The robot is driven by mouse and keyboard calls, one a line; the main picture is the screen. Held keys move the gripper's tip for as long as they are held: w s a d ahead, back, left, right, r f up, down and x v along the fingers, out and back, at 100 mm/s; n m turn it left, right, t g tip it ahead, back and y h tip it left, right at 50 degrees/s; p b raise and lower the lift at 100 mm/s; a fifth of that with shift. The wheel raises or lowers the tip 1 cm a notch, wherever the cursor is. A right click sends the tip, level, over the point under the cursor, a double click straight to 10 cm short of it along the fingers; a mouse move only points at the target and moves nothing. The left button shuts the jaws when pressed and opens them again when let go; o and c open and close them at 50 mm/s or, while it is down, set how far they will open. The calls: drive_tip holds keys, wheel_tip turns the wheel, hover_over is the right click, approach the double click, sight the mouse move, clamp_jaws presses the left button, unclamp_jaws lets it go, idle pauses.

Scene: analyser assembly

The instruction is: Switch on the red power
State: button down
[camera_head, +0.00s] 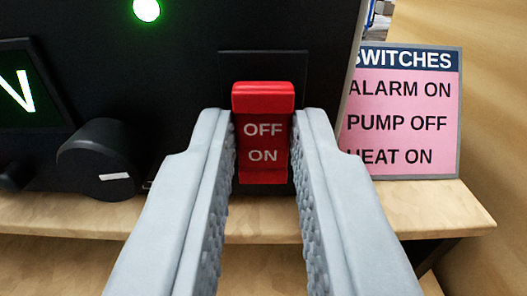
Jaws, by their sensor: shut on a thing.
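The red power switch (264,135) is a rocker on the front of a black panel (190,70), near the middle of the view. It is marked OFF above and ON below. Its bright red upper end stands out from the panel, and its top face shows. My gripper (265,118) has one grey finger on the left and one on the right of the switch and is shut on its sides. The edges of the switch beside the fingers are partly hidden.
A green light (147,9) glows above left. A pink switches card (403,120) stands at the right on the wooden bench (430,200), reading ALARM ON, PUMP OFF, HEAT ON.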

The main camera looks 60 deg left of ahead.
drive_tip(key=shift+f+t+y, duration=0.35)
drive_tip(key=shift+t+y, duration=0.55)
drive_tip(key=shift+y, duration=0.1)
drive_tip(key=c, duration=1.3)
unclamp_jaws()
wheel_tip(320, 180, up, 10)
drive_tip(key=shift+r, duration=0.1)
